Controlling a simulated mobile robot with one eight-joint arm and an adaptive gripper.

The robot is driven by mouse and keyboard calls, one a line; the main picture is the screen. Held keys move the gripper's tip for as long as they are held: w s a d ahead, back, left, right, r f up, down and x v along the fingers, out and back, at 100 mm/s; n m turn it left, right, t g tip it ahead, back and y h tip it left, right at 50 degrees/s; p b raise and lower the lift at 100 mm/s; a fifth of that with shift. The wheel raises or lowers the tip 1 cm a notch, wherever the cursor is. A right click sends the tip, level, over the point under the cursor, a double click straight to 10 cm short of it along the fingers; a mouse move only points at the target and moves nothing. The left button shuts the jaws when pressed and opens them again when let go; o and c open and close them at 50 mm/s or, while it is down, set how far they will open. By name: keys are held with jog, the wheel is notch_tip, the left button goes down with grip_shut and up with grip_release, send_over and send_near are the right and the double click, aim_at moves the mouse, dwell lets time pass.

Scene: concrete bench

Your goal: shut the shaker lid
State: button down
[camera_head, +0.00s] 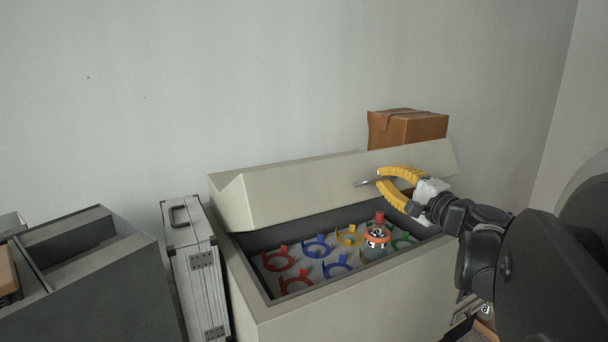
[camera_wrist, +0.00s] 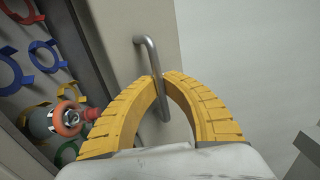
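The shaker (camera_head: 345,300) is a beige box with its lid (camera_head: 300,185) raised at a slant, hinged at the back. A metal bar handle (camera_wrist: 148,55) sits on the lid; part of it shows in the head view (camera_head: 362,183). My gripper (camera_head: 379,178) has its yellow fingertips closed together on the handle bar, which passes between the tips in the wrist view (camera_wrist: 160,77). Inside the shaker, a flask (camera_head: 377,237) with a red cap and orange ring stands among the clamps.
Red, blue, yellow and green clamps (camera_head: 317,246) line the shaker floor. A cardboard box (camera_head: 408,129) stands behind the lid at right. A silver case (camera_head: 194,265) stands upright left of the shaker, beside a dark grey box (camera_head: 100,290).

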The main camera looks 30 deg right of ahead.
jog(key=s+f+t+b, duration=0.1)
jog(key=s+f+b, duration=0.1)
jog(key=f+b, duration=0.4)
jog(key=s+f+t+b, duration=0.2)
jog(key=s+f+b, duration=0.1)
jog(key=f+b, duration=0.3)
jog(key=s+f+t+b, duration=0.1)
jog(key=s+f+b, duration=0.1)
jog(key=f+b, duration=0.4)
jog(key=shift+s+a+f+t+b, duration=0.25)
jog(key=shift+f+t+b, duration=0.15)
jog(key=shift+b, duration=0.3)
jog(key=c, duration=1.7)
grip_release()
jog(key=shift+o, duration=0.8)
jog(key=shift+w+d, duration=0.1)
jog(key=shift+w, duration=0.05)
